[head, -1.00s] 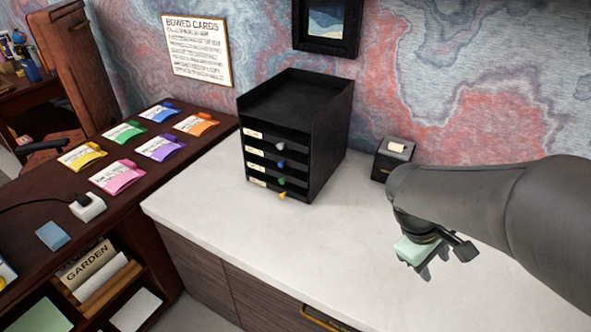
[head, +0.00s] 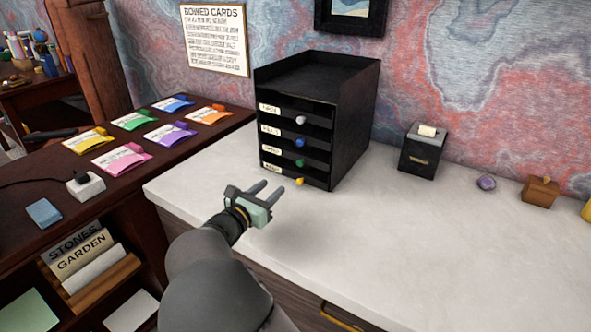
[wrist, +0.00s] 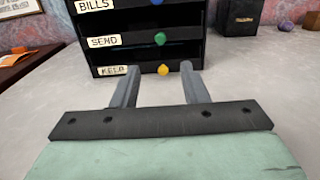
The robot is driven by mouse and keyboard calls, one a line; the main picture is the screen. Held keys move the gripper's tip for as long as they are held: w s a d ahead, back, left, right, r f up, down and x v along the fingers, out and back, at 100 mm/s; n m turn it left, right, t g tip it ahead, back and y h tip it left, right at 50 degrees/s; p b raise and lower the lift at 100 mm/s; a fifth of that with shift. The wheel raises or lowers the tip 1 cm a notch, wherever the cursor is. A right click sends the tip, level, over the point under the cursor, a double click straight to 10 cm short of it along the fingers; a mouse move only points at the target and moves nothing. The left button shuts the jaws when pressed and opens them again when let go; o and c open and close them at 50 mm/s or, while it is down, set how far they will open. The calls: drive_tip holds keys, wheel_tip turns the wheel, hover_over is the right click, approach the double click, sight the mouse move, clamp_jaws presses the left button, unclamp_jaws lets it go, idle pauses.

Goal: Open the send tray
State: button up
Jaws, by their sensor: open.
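The black letter-tray unit (head: 345,130) stands upright on the white desk top, with stacked trays facing me. The send tray carries a "SEND" label (wrist: 104,41) and a green knob (wrist: 160,39); the green knob also shows in the head view (head: 300,163), second from the bottom. Its front sits flush with the other trays. My gripper (head: 268,187) is in front of the unit, apart from it, fingers pointing at its lower trays. In the wrist view my gripper (wrist: 157,82) is open and empty, its fingertips on either side of the yellow knob's line of sight, below the green knob.
The "KEEP" tray's yellow knob (wrist: 163,69) is just below, and the "BILLS" tray's blue knob (head: 299,142) just above. A dark box (head: 421,150), a purple stone (head: 486,182) and a wooden block (head: 540,192) stand to the right. The desk top (head: 400,240) is clear in front.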

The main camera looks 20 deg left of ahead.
sight(299, 164)
drive_tip(key=w+d, duration=0.1)
drive_tip(key=w, duration=0.7)
drive_tip(key=w+d, duration=0.1)
drive_tip(key=w, duration=0.3)
drive_tip(key=shift+w+d, duration=0.3)
drive_tip(key=shift+w, duration=0.1)
